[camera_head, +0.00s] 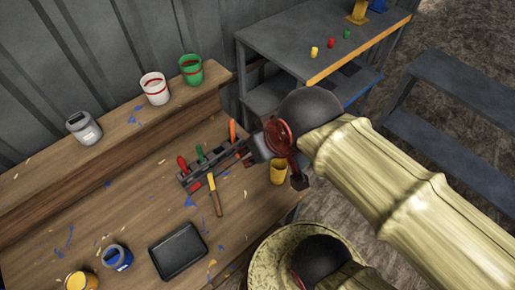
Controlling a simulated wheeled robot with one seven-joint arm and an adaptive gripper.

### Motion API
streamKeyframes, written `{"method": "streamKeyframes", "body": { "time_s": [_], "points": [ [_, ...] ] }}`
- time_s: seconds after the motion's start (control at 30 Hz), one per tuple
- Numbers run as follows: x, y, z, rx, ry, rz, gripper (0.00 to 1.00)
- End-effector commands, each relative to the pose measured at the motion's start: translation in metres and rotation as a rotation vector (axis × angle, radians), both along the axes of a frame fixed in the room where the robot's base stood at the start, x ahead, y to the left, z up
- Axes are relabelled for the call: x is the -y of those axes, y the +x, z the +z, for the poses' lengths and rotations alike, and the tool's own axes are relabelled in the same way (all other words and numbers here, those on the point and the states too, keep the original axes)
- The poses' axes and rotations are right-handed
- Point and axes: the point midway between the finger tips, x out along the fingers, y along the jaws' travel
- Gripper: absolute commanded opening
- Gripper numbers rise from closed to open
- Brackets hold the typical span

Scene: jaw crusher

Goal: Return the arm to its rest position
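My arm (375,165), with pale tan, ribbed links, comes in from the right and spans the right half of the view. A dark rounded joint (310,105) is at its upper end. My gripper (277,148), dark with reddish parts, is over the right part of the wooden workbench (130,205), close to a dark tool rack (205,172). Its fingers blend with the dark parts around them, so I cannot tell whether they are open or shut. I see no object clearly held. The arm hides part of the floor and the bench's right end.
Red, green and orange handles stand in the rack; a yellow-handled tool (214,195) lies beside it. Grey (84,128), white (155,88) and green (190,69) cans stand on the raised shelf. A black tray (178,251) lies in front. A grey table (290,42) stands behind.

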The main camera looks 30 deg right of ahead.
Motion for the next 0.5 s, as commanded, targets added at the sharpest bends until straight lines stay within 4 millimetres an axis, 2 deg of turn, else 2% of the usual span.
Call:
{"method": "streamKeyframes", "body": {
  "time_s": [0.17,0.27,0.37,0.5],
  "points": [
    [0.000,0.000,-0.002,0.000,0.000,0.000,0.34],
    [0.000,0.000,-0.010,0.000,0.000,0.000,0.34],
    [0.000,0.001,-0.025,0.000,0.000,0.000,0.34],
    [0.000,0.001,-0.056,0.000,0.000,-0.001,0.34]
  ]
}}
